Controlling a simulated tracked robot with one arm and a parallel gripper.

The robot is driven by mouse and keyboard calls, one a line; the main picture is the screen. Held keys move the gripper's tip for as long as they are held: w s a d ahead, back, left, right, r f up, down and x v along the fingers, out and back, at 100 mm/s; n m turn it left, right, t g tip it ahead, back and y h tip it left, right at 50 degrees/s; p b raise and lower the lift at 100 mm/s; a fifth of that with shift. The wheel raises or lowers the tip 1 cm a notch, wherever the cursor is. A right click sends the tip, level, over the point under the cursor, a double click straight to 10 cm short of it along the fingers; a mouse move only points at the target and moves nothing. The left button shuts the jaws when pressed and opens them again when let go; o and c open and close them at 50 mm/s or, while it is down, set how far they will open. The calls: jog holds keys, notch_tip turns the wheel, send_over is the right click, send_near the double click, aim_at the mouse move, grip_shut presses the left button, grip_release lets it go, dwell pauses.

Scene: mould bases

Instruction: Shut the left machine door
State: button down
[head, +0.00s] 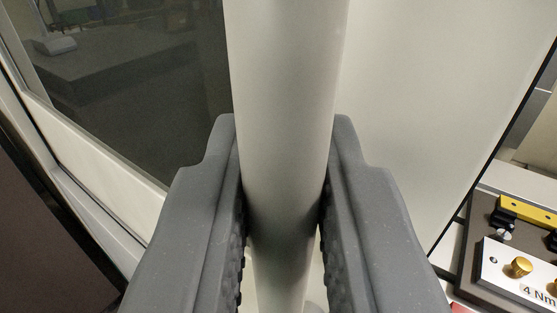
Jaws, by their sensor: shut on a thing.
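A thick pale vertical bar handle (288,90) runs down the middle of the head view. My gripper (284,215) is shut on this handle, with one grey finger against each side. Behind it is a pale door panel (430,90) with a dark window (140,90) on the left. It appears to be the machine door. The handle's lower end is partly hidden between my fingers. The frame does not show how far the door stands open.
At the lower right, beyond the panel's edge, a fixture plate (515,270) carries brass knobs, a yellow bar (527,213) and a "4 Nm" label. A dark surface (50,235) lies at the lower left beside the door frame. Through the window, a grey block-like shape shows dimly.

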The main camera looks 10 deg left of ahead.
jog(key=c, duration=1.5)
grip_release()
jog(key=shift+s+d, duration=0.1)
jog(key=shift+d, duration=0.35)
jog(key=shift+o, duration=0.2)
jog(key=shift+a, duration=0.2)
jog(key=s+d, duration=0.1)
jog(key=s, duration=1.2)
jog(key=shift+s+d, duration=0.35)
jog(key=shift+d, duration=0.05)
jog(key=w+a+r+g+h+p, duration=0.1)
jog(key=w+a+r+p, duration=0.3)
jog(key=a+r, duration=0.4)
jog(key=w+a+r+m+g+h+p, duration=0.1)
jog(key=w+a+r+p, duration=0.3)
jog(key=a+r, duration=0.5)
jog(key=a+p, duration=0.2)
jog(key=a, duration=0.4)
jog(key=shift+w+a, duration=0.3)
jog(key=shift+a, duration=0.05)
